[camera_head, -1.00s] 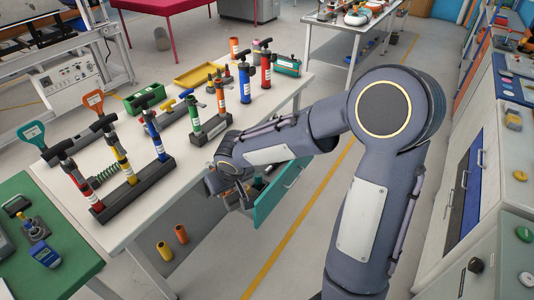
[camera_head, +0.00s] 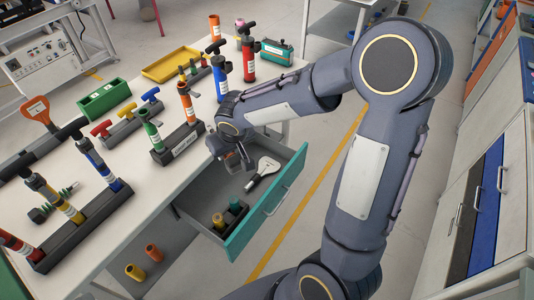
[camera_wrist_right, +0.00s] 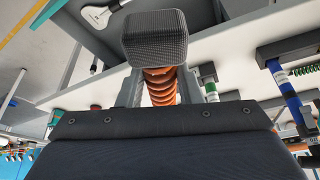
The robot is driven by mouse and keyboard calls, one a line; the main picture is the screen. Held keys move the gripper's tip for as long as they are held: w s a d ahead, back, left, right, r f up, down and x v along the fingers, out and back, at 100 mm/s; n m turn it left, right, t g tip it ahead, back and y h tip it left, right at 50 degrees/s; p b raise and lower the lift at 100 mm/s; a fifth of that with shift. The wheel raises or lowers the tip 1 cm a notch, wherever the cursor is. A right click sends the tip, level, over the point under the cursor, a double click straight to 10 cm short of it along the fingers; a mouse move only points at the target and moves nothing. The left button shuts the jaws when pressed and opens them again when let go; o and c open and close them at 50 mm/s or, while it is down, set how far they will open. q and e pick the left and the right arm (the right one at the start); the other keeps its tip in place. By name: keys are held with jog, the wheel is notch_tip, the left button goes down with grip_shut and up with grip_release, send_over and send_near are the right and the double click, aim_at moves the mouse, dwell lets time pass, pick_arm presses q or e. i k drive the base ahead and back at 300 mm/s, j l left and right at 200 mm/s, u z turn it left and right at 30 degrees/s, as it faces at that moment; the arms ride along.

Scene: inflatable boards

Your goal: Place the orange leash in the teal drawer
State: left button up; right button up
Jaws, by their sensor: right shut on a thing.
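The teal drawer (camera_head: 266,222) is pulled open under the table's right edge. My right gripper (camera_head: 238,163) is above the drawer's inner, table-side end in the head view. In the right wrist view, the orange coiled leash (camera_wrist_right: 162,86) shows between the gripper's dark parts, behind a grey textured fingertip pad (camera_wrist_right: 155,38). The gripper is shut on it. The leash is mostly hidden by the gripper in the wrist view, and I cannot make it out in the head view. My left gripper is not in view.
The drawer holds a white-and-black tool (camera_head: 263,172) and several small caps (camera_head: 227,217) at its near end. The white table (camera_head: 150,185) carries pump racks, a green tray (camera_head: 104,98) and a yellow tray (camera_head: 171,66). The drawer's middle has bare floor.

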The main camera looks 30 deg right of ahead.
aim_at(243, 172)
jog(key=l, duration=1.05)
jog(key=k+l, duration=0.1)
jog(key=l, duration=0.95)
